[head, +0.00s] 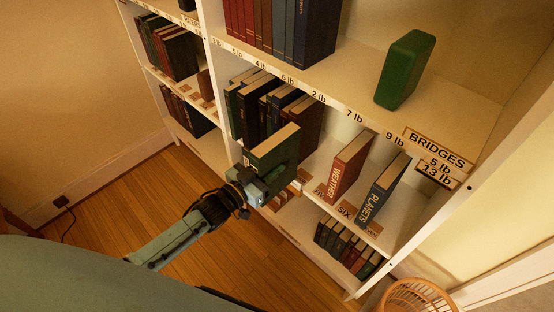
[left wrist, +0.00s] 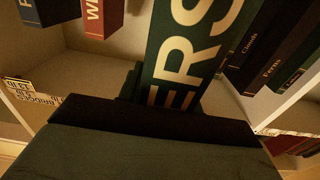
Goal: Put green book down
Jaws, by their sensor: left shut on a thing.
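The green book (head: 276,150) is upright and slightly tilted, at the front of the middle shelf (head: 313,187). My left gripper (head: 258,184) is shut on it from the front. In the left wrist view the green book's spine (left wrist: 190,55) fills the middle, with large pale letters, part of them "ERS". My gripper's dark body hides its lower end there. I cannot tell whether the book touches the shelf. My right gripper is not in view.
A red WEATHER book (head: 347,167) and a blue PLANETS book (head: 384,190) stand right of the green book. A row of dark books (head: 262,105) stands behind and left of it. A green block (head: 406,69) is on the upper shelf. A wicker basket (head: 418,295) is at lower right.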

